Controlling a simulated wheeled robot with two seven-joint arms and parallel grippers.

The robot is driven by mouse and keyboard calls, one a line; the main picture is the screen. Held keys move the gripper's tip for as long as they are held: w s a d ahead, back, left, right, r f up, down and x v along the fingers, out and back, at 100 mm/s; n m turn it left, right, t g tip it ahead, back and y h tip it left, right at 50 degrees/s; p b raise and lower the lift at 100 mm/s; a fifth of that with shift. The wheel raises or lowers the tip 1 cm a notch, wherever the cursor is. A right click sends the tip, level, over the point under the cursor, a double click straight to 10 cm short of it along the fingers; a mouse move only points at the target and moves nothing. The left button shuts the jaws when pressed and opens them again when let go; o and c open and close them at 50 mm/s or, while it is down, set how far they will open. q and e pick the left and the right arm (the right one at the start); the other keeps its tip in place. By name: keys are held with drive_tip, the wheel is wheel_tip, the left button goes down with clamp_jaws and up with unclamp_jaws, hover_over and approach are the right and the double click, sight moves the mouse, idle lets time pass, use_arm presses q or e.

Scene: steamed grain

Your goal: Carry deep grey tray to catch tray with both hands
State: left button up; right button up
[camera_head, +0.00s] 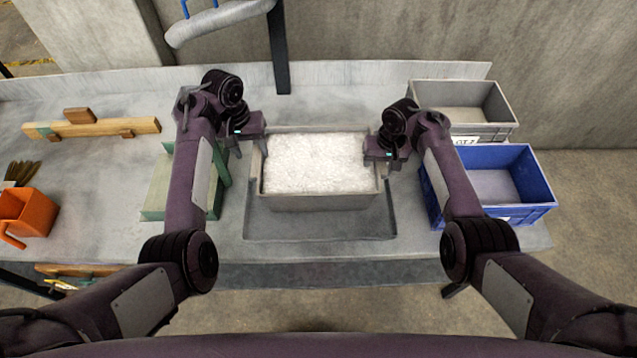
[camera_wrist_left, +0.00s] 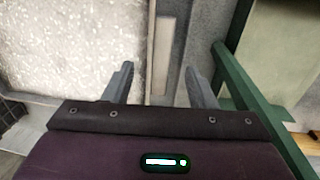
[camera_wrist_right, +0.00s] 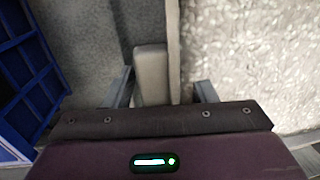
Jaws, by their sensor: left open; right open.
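The deep grey tray (camera_head: 320,203), full of white grain (camera_head: 316,163), stands in the middle of the bench, over a shallow grey tray (camera_head: 320,226) that looks like the catch tray. My left gripper (camera_head: 258,148) is at its left end. In the left wrist view, its open fingers (camera_wrist_left: 160,85) lie on either side of a pale end handle (camera_wrist_left: 164,50). My right gripper (camera_head: 377,160) is at the right end. In the right wrist view, its open fingers (camera_wrist_right: 163,90) straddle the other handle (camera_wrist_right: 150,75). Whether the fingers touch the handles cannot be told.
A green frame (camera_head: 155,190) stands close left of my left gripper. A blue crate (camera_head: 525,180) and a grey crate (camera_head: 470,93) stand at the right. Wooden pieces (camera_head: 95,128) and an orange container (camera_head: 25,210) are at the left. A wall backs the bench.

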drive_tip(key=r, duration=0.7)
drive_tip(key=d+r, duration=0.1)
drive_tip(key=r, duration=0.2)
drive_tip(key=shift+d+r, duration=0.1)
drive_tip(key=shift+r, duration=0.2)
drive_tip(key=shift+d+r, duration=0.1)
drive_tip(key=shift+r, duration=0.3)
